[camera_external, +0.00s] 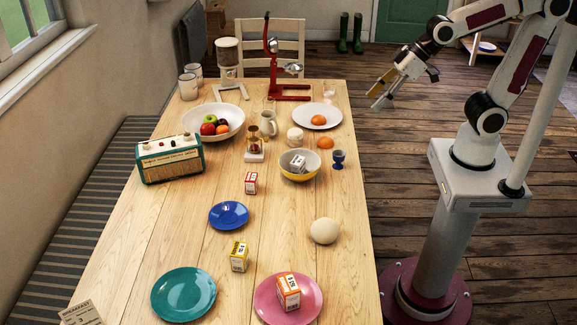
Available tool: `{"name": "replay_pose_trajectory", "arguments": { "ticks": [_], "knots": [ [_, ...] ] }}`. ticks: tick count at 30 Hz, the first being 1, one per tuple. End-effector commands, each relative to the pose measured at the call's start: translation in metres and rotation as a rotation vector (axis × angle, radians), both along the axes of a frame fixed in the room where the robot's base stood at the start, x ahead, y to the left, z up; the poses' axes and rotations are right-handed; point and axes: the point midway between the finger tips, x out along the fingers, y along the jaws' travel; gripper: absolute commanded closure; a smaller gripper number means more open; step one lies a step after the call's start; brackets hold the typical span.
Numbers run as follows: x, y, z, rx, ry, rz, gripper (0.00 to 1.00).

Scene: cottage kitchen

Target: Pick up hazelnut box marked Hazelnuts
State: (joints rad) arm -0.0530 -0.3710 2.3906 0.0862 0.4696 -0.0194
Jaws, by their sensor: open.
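Several small boxes are in view, and I cannot read which one is marked Hazelnuts. A red and white box (251,183) stands mid-table. A yellow and white box (239,257) stands nearer the front. An orange and white box (288,292) stands on the pink plate (262,307). A pale grey-white box (297,164) lies in the yellow bowl (300,178). My gripper (377,95) is open and empty, raised in the air at the table's right side, away from all the boxes.
A blue plate (229,216), teal plate (184,294) and round pale ball (325,231) lie around the boxes. A blue egg cup (338,159), radio (170,158), fruit bowl (232,115) and red lever press (271,75) stand further back.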

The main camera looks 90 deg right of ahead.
Motion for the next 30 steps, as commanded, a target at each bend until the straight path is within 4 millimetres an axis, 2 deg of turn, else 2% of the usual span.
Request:
{"name": "replay_pose_trajectory", "arguments": {
  "ticks": [6,17,30],
  "knots": [
    [0.047,0.01,-0.01,0.017,-0.045,-0.002,0.46],
    [0.119,0.023,-0.034,0.034,-0.128,-0.017,0.46],
    [0.195,0.036,-0.079,0.039,-0.228,-0.049,0.46]
  ]
}}
